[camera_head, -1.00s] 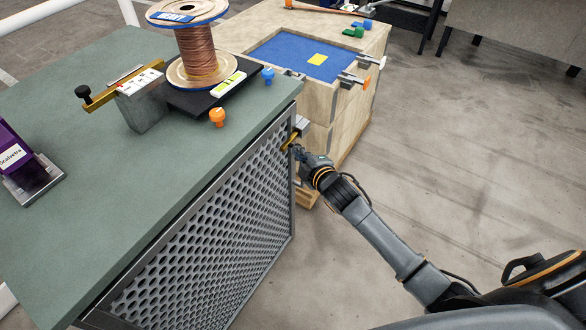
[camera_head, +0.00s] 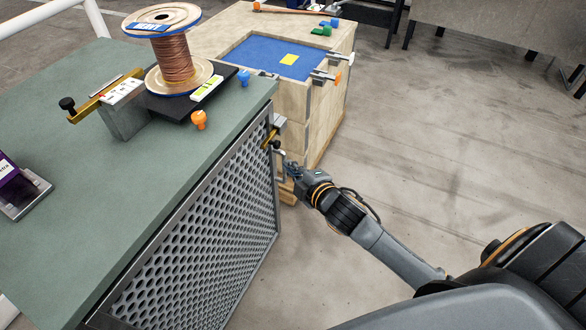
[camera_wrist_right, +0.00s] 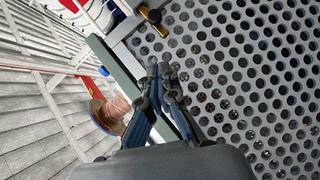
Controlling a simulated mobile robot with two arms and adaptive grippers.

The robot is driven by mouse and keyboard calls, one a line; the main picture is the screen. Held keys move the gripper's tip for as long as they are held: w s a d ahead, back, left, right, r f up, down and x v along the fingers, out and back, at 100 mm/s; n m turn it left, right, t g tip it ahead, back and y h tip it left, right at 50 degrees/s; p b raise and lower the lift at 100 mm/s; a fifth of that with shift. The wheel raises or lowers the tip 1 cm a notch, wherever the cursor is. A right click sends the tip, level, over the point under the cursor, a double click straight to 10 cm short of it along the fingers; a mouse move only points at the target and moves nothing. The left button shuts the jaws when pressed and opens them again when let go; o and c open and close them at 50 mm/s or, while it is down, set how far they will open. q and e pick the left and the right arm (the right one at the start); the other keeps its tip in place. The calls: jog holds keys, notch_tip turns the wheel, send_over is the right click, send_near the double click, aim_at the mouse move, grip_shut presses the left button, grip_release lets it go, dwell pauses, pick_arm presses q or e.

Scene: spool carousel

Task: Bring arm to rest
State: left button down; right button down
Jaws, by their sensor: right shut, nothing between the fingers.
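My right gripper (camera_head: 286,168) is shut and empty. In the head view it sits beside the right end of the green-topped bench, below the level of the top, near a small brass and metal fitting (camera_head: 272,138) at the bench corner. In the right wrist view my gripper (camera_wrist_right: 160,70) shows its fingertips together in front of the perforated panel (camera_wrist_right: 240,75). I cannot tell whether it touches the fitting. My left gripper is not in view.
The bench top (camera_head: 130,180) carries a copper wire spool (camera_head: 175,65), an orange knob (camera_head: 199,119), a blue knob (camera_head: 243,76) and a purple item (camera_head: 15,185). A wooden crate (camera_head: 325,115) with a blue top stands behind. Open floor (camera_head: 450,150) lies to the right.

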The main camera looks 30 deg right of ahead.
jog(key=shift+s+d+r, duration=0.1)
jog(key=shift+s, duration=0.2)
dwell(0.4)
jog(key=s+d+f+m+g, duration=0.15)
jog(key=s+f, duration=0.25)
jog(key=f, duration=0.6)
jog(key=s+d+f+m+g+h, duration=0.1)
jog(key=s+f+m+g, duration=0.3)
jog(key=f, duration=0.7)
jog(key=s+d+f+m+g, duration=0.1)
jog(key=s+f, duration=0.4)
jog(key=f, duration=0.5)
jog(key=s+a+f+m+g, duration=0.1)
jog(key=s+f+m+g, duration=0.1)
jog(key=s+f, duration=0.4)
jog(key=s+a+f+m+g, duration=0.1)
jog(key=s+f, duration=0.4)
jog(key=s, duration=1)
jog(key=s+a+f+m+g, duration=0.1)
jog(key=s+f+m+g, duration=0.2)
jog(key=s+f, duration=0.3)
jog(key=s+g, duration=0.1)
jog(key=s, duration=0.3)
jog(key=shift+s+a+f, duration=0.2)
jog(key=shift+a+f, duration=0.05)
jog(key=shift+f, duration=0.05)
